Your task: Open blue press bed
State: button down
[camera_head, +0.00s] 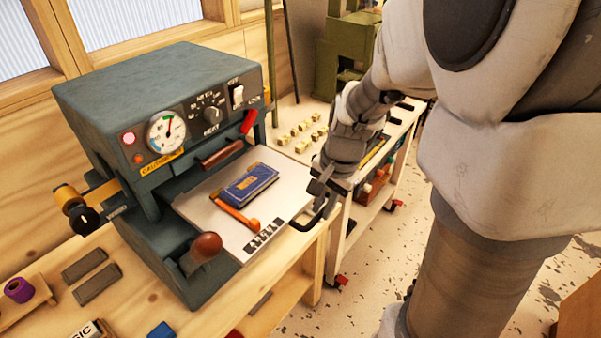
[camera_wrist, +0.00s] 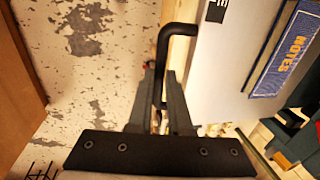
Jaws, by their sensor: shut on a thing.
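The blue-grey press (camera_head: 150,90) stands on a wooden bench, with a dial gauge and knobs on its front. Its pale flat bed (camera_head: 285,180) sticks out from under the press head. A blue book (camera_head: 249,183) and an orange-handled tool (camera_head: 236,213) lie on the bed. A black bar handle (camera_head: 313,217) is at the bed's outer edge. My gripper (camera_head: 320,184) is at this handle. In the wrist view, my gripper (camera_wrist: 161,78) is shut on the black handle (camera_wrist: 180,29), beside the bed (camera_wrist: 222,60) and the book, marked NOTES (camera_wrist: 290,55).
A wheeled cart (camera_head: 365,215) stands right of the bench, below my arm. A green machine (camera_head: 345,50) stands behind. Small yellowish blocks (camera_head: 303,129) lie beyond the press. A purple roll (camera_head: 19,290) and grey bars (camera_head: 97,284) lie at front left. Floor is free at right.

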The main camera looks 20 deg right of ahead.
jog(key=c, duration=1.1)
grip_release()
jog(key=shift+r, duration=0.1)
